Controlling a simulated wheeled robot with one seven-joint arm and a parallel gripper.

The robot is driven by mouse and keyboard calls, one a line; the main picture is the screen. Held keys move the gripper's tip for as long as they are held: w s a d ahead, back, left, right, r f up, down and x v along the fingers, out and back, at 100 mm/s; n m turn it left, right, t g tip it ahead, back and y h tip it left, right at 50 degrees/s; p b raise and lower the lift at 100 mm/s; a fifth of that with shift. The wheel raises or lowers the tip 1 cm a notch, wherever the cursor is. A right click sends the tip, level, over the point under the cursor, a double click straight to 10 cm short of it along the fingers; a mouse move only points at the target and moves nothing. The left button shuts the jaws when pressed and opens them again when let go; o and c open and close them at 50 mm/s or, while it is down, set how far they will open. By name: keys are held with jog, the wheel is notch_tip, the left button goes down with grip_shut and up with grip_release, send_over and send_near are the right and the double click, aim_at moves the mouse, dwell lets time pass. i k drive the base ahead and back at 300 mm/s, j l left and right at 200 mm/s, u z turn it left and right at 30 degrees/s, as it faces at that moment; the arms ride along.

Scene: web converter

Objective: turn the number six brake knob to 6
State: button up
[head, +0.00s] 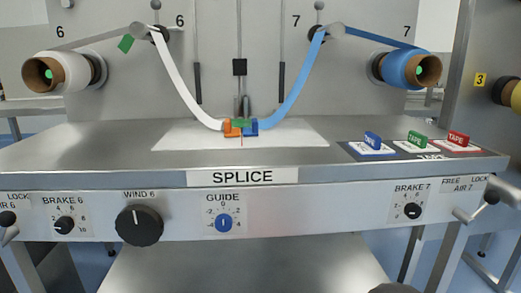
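The BRAKE 6 knob (65,226) is a small black knob on the left part of the front panel, under its printed label and a ring of numbers. A light mark on it seems to point to the lower left, away from the 6 above the knob; the exact reading is too small to tell. Nothing touches the knob. My gripper is not in view.
The large black WIND 6 knob (139,225) is close on its right. A lever with a black ball (7,219) is on its left. The blue GUIDE knob (224,223) and BRAKE 7 knob (412,211) are farther right. The steel table (70,152) overhangs above.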

aim_at(63, 226)
jog(key=u, duration=1.65)
